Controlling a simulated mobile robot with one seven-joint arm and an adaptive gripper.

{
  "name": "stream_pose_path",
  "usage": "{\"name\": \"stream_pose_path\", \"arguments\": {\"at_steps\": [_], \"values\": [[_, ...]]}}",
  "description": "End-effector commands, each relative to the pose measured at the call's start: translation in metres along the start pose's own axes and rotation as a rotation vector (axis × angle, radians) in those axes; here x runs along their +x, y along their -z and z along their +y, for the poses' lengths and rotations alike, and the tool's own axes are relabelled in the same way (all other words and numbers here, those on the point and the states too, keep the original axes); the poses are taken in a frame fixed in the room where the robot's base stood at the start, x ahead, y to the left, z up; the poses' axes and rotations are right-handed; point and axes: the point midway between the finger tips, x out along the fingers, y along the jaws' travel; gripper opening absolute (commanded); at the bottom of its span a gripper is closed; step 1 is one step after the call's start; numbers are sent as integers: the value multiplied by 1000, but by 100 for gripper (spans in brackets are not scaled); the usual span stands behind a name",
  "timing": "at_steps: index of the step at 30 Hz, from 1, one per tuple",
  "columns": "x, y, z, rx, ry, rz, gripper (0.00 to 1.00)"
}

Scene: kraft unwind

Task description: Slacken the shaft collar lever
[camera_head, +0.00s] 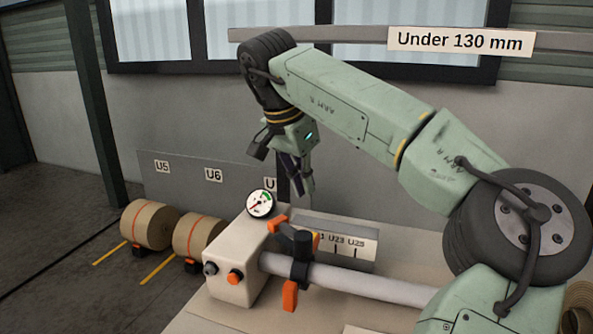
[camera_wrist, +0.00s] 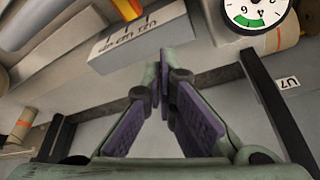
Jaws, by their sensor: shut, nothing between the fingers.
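The black shaft collar (camera_head: 301,262) sits around the pale horizontal shaft (camera_head: 355,281), close to the cream housing (camera_head: 236,262). An orange-tipped dark lever (camera_head: 279,222) stands out at its upper left, and an orange tab (camera_head: 290,296) hangs below it. I cannot tell from the picture which is the clamping lever. My gripper (camera_head: 306,192) points down, above and behind the collar, apart from it. In the wrist view my gripper (camera_wrist: 164,75) has its purple-padded fingers converging at the tips, with nothing held. Orange and yellow parts (camera_wrist: 128,8) show at that view's top edge.
A round gauge (camera_head: 260,204) stands on the housing, near my gripper. Brown rolls (camera_head: 150,225) rest on the floor at left. A sign (camera_head: 460,40) hangs on an overhead bar.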

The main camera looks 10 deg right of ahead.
Motion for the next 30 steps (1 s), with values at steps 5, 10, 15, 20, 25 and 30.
{"name": "stream_pose_path", "arguments": {"at_steps": [5,10,15,20,25,30], "values": [[38,0,0,-1,-1,-5,0],[33,-21,0,-4,2,0,0],[29,-35,0,-3,2,-2,0],[29,-39,0,-1,2,-3,0],[29,-39,0,-1,2,-2,0],[30,-34,6,-12,6,-3,0]]}}
